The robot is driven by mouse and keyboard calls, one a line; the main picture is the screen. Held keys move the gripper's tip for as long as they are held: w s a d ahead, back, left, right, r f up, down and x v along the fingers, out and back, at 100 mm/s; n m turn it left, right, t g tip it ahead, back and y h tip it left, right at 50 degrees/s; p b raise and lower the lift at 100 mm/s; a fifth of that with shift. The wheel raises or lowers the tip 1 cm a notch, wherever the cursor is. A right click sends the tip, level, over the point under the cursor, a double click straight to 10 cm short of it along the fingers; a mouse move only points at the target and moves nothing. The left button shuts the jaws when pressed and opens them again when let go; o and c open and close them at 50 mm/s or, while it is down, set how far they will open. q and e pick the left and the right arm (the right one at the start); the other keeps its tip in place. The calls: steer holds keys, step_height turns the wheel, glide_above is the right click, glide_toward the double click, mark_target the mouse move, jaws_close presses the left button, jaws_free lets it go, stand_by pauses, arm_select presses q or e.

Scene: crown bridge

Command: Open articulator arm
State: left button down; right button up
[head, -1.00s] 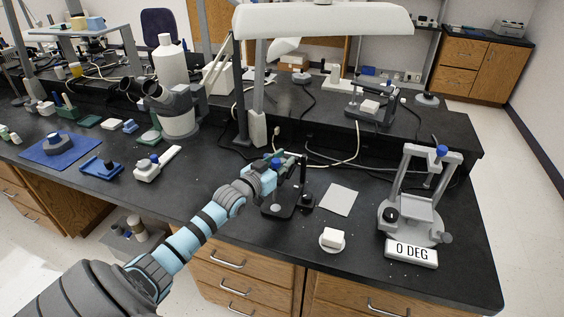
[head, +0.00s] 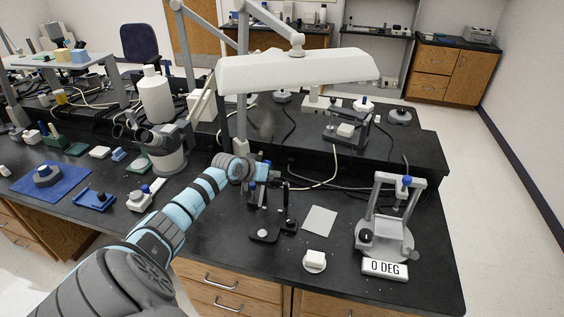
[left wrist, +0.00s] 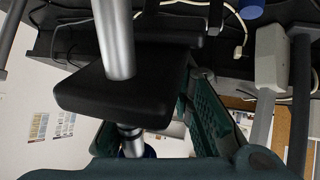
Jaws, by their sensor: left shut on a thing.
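A black articulator (head: 265,238) stands on the dark bench near the middle of the head view. Its lower base is exposed, with a small pale round piece on it, and its upper arm is raised at the back. My left gripper (head: 258,188) is at that raised upper arm, behind and above the base, and is shut on it. In the left wrist view, a black block (left wrist: 120,95) of the articulator and a metal rod (left wrist: 115,40) fill the near field by the teal finger (left wrist: 208,110). My right gripper is not in view.
A lamp (head: 300,68) hangs above; a microscope (head: 165,150) stands left.

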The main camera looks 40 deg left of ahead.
arm_select(q)
steer(key=shift+w+r, duration=0.1)
steer(key=shift+r, duration=0.1)
steer(key=c, duration=1.4)
jaws_free()
steer(key=shift+f, duration=0.15)
steer(key=v, duration=0.7)
steer(key=shift+a, duration=0.15)
steer(key=shift+s+r, duration=0.25)
steer(key=shift+w, duration=0.1)
steer(key=shift+f, duration=0.1)
